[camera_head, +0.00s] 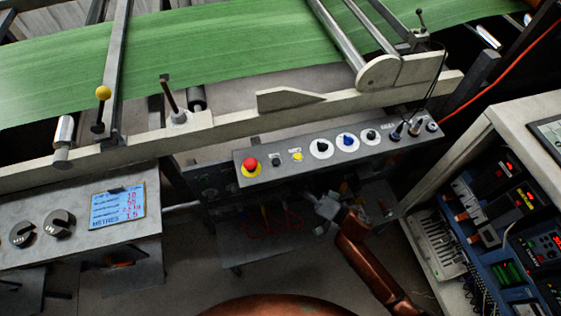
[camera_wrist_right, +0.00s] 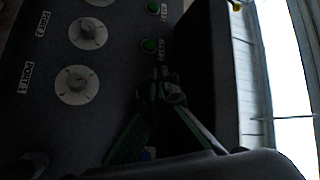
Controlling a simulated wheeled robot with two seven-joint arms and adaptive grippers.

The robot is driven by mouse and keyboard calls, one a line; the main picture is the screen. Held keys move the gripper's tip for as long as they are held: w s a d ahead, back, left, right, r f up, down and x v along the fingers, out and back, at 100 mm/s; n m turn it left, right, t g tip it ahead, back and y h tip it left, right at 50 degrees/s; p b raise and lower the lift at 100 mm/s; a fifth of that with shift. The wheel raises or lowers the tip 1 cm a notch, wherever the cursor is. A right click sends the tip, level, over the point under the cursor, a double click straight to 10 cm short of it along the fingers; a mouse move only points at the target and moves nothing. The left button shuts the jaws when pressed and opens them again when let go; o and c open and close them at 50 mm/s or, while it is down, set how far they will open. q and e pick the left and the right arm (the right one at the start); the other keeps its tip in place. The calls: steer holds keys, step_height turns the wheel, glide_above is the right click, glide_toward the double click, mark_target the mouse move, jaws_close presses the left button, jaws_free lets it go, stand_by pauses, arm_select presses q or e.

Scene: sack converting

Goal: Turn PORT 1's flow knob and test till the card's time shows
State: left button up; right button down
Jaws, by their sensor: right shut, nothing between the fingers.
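In the right wrist view a dark panel carries grey flow knobs on white dials. One knob (camera_wrist_right: 77,86) is beside a PORT label (camera_wrist_right: 25,78) whose number I cannot read surely; another knob (camera_wrist_right: 88,34) has a label that looks like PORT 2. Round green buttons (camera_wrist_right: 150,45) line the panel's right side beside small labels. My right gripper (camera_wrist_right: 163,82) is shut and empty, just below the nearer green button, apart from the knobs; contact with the panel cannot be told. In the head view it (camera_head: 325,206) is below the long control panel. No card with a time is readable. My left gripper is not in view.
The grey control panel (camera_head: 330,148) with a red emergency button (camera_head: 250,167) overhangs the gripper's area. Hoses and fittings crowd below it. A metres display (camera_head: 118,206) stands at left, and a blue cabinet (camera_head: 490,265) at right. Green web (camera_head: 200,50) runs behind.

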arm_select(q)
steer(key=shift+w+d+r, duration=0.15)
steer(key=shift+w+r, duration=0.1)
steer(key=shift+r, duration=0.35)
arm_select(e)
steer(key=shift+w+a, duration=0.25)
steer(key=shift+w, duration=0.45)
steer(key=shift+w+a, duration=0.25)
steer(key=shift+w, duration=0.45)
steer(key=shift+w, duration=0.15)
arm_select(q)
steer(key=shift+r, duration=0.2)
arm_select(e)
steer(key=shift+w+a, duration=0.1)
steer(key=shift+w, duration=0.15)
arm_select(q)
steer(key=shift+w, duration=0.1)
arm_select(e)
steer(key=shift+w+a, duration=0.15)
steer(key=shift+w, duration=0.3)
stand_by(2.4)
